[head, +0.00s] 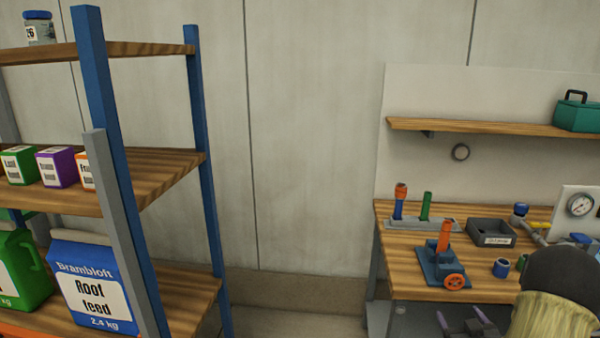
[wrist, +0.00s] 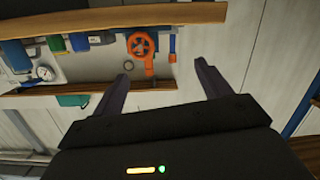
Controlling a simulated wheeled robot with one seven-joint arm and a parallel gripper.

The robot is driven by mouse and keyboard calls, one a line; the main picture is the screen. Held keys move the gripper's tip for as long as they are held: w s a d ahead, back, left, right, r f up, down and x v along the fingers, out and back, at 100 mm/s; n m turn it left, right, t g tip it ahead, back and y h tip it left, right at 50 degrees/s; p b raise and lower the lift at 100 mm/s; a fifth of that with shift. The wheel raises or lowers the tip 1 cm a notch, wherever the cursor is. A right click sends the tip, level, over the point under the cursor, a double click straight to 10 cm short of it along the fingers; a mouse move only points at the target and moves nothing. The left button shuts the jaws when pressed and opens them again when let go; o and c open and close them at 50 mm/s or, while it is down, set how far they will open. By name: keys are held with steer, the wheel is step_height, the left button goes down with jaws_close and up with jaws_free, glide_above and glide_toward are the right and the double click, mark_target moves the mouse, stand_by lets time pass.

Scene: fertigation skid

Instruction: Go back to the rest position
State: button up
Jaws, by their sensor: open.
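My gripper (wrist: 165,80) is open in the wrist view, its two dark fingers spread apart with nothing between them. In the head view my gripper's fingertips (head: 467,322) show at the bottom edge, in front of the wooden workbench (head: 400,245). My arm covers the lower right corner there. In the wrist view the bench appears rotated, with an orange handwheel (wrist: 142,44) beyond the fingers.
A shelf rack with blue posts (head: 205,140) stands at left, holding a blue Root feed bag (head: 95,285) and small boxes (head: 57,167). On the bench are a dark bin (head: 491,233) and a gauge (head: 579,205). A teal toolbox (head: 577,113) sits above. Floor between rack and bench looks clear.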

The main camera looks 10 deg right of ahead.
steer(key=a+r+g+y+p, duration=0.1)
steer(key=a+r+g+p, duration=0.2)
steer(key=a, duration=0.5)
steer(key=a+r+g+y+p, duration=0.1)
steer(key=a+r+g+p, duration=0.15)
steer(key=a+r, duration=0.4)
steer(key=s+a+r+g+p, duration=0.2)
steer(key=s+a+g, duration=0.1)
steer(key=s+a, duration=0.4)
steer(key=s+a+r+g+y+p, duration=0.1)
steer(key=s+a+g, duration=0.3)
steer(key=s+a, duration=0.4)
steer(key=shift+s+a+r+y+p, duration=0.15)
steer(key=shift+a+r+y+p, duration=0.25)
steer(key=shift+a+r, duration=0.6)
steer(key=shift+a+f+g, duration=0.1)
steer(key=shift+f+g, duration=0.05)
steer(key=shift+g, duration=0.1)
